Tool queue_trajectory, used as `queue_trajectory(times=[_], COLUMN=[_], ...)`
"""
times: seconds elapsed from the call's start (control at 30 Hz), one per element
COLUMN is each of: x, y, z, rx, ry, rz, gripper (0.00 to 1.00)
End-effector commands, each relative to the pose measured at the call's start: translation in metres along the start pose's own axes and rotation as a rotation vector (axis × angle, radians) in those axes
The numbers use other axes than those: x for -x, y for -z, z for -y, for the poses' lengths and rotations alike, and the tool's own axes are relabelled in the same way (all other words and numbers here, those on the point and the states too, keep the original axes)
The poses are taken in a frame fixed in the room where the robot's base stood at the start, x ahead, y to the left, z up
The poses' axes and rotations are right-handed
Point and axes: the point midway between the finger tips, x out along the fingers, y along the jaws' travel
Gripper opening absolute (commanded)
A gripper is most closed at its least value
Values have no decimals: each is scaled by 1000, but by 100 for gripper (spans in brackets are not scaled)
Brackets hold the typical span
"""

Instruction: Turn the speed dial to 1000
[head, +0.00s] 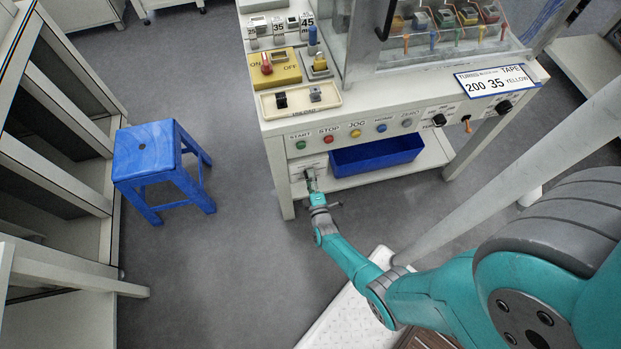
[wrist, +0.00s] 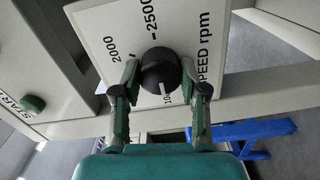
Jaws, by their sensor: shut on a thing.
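The speed dial (wrist: 158,72) is a round black knob on a white plate (wrist: 112,30) in the wrist view. The plate reads SPEED rpm, with 2000 and 2500 visible. A pale pointer mark on the knob's lower side points down at a label starting with 10, whose rest is cut off from sight. My gripper (wrist: 160,80) has one finger on each side of the knob and is shut on it. In the head view my gripper (head: 312,182) is at the machine's lower left front panel and largely hides the dial.
The green START button (wrist: 33,103) is left of the plate. In the head view a blue bin (head: 375,158) sits on the shelf right of my gripper. A blue stool (head: 146,150) stands to the left, with clear floor between it and the machine.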

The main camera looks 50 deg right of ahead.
Motion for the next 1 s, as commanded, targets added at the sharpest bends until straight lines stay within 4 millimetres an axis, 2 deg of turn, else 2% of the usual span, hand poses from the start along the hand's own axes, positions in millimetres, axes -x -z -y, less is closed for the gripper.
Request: queue_trajectory(times=[0.03, 0.07, 0.13, 0.43, 0.57, 0.77, 1.0], x=[0, 0, 0, 0, 7, 36, 85], y=[1, 1, 1, 0, 0, 0, 1], z=[0, 0, 0, 0, 1, 1, 1], rx=[1, 1, 1, 0, 1, 1, 1], ry=[1, 1, 1, 1, 1, 3, 3], rz=[-2, -2, -1, -1, -2, -4, -5], gripper=[8, 50, 68, 68, 68, 68, 68])
